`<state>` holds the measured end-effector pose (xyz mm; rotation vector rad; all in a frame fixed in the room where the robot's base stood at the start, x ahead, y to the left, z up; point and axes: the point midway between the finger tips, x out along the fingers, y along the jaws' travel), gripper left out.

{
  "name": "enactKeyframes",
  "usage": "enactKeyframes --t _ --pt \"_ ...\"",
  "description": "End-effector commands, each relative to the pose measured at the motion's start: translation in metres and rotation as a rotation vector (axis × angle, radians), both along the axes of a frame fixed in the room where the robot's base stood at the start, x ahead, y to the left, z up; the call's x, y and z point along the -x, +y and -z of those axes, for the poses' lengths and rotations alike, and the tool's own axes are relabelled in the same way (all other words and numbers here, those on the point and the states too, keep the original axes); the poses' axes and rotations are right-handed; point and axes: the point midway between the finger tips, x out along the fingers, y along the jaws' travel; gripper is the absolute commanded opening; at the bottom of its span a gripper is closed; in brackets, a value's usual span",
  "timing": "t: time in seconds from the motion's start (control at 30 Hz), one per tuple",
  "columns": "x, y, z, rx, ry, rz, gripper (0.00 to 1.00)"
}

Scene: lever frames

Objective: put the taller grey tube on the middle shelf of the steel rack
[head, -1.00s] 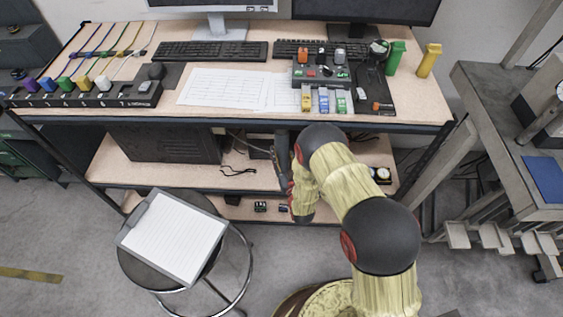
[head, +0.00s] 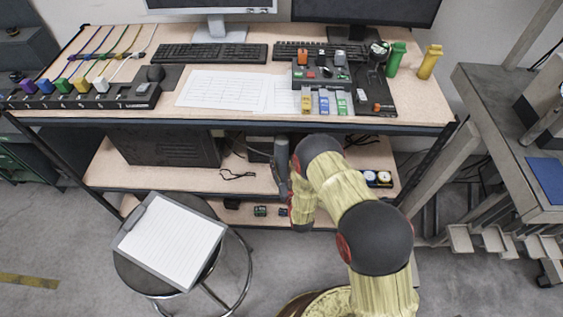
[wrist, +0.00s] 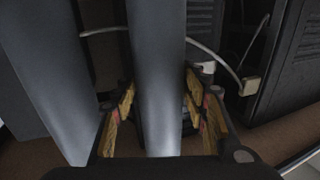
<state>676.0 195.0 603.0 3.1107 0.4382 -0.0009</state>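A grey tube (wrist: 160,80) passes between the fingers of my gripper (wrist: 162,105) in the wrist view. The finger pads lie close to it on both sides, and I cannot tell whether they press on it. A second grey, tube-like body (wrist: 45,70) fills the left side of that view; I cannot tell which is taller. In the head view one dark grey tube (head: 282,160) shows close to upright beside my wrist, in front of the shelves under the desk. My gripper is mostly hidden there. The middle shelf (head: 205,178) is light wood in a dark steel frame.
A black computer case (head: 165,148) and a loose cable (head: 238,175) are on the middle shelf. Round dials (head: 378,178) stand at its right. The desktop (head: 240,110) hangs close above. A stool with a clipboard (head: 172,240) stands in front at the left.

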Motion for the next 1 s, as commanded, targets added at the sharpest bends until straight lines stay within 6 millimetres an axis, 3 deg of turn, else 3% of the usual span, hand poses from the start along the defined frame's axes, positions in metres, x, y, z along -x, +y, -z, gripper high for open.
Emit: enactKeyframes --t 0.2,0.53,0.67,1.0 --pt "0.000 0.000 0.000 0.000 0.000 0.000 0.57" --pt "0.000 0.000 -0.004 0.000 -0.001 0.000 0.57" --pt "0.014 -0.004 -0.003 0.001 0.003 0.000 0.57" --pt "0.080 -0.023 -0.004 0.001 0.004 0.000 0.57"
